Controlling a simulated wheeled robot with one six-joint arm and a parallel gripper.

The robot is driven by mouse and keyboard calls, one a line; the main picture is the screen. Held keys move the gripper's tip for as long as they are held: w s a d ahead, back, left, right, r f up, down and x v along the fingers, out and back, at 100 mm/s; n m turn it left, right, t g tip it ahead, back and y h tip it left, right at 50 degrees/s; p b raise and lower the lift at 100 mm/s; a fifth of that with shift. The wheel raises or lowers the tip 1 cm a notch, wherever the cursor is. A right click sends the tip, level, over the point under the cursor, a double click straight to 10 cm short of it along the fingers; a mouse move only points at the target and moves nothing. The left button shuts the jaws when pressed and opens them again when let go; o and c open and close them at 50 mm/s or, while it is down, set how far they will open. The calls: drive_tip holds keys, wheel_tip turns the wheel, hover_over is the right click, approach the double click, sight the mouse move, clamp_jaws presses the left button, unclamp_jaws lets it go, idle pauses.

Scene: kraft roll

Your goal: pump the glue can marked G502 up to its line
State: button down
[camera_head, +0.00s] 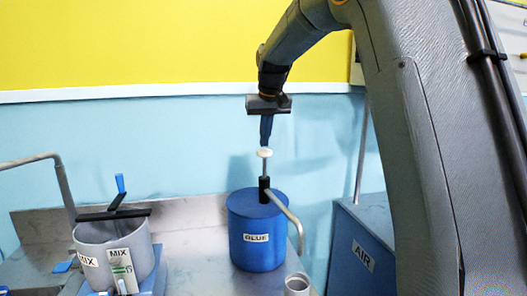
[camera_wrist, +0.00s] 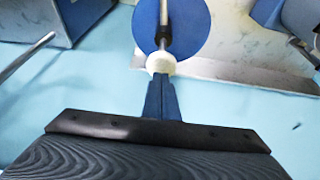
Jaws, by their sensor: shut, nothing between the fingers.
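A blue can (camera_head: 256,238) stands on the bench, its label looking like BLUE or GLUE; I see no G502 marking. From its lid rises a pump with a black collar (camera_head: 264,190), a thin rod and a white knob (camera_head: 264,153). A grey spout (camera_head: 292,222) bends down to the right over a small grey cup (camera_head: 297,285). My gripper (camera_head: 266,143) is shut and empty, pointing down with its blue fingertips just over the knob. In the wrist view the fingertips (camera_wrist: 161,77) meet the white knob (camera_wrist: 162,64); whether they touch is unclear.
A grey pot (camera_head: 112,245) labelled MIX, with a black bar and a blue handle, stands to the left. A blue cabinet (camera_head: 362,255) labelled AIR stands to the right. A blue wall (camera_head: 130,140) lies behind the bench.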

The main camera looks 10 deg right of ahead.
sight(265, 152)
drive_tip(key=shift+f+b, duration=1.7)
drive_tip(key=shift+f, duration=1.8)
drive_tip(key=shift+r, duration=0.2)
drive_tip(key=shift+r+p, duration=2.85)
drive_tip(key=shift+r, duration=0.5)
drive_tip(key=shift+f, duration=0.1)
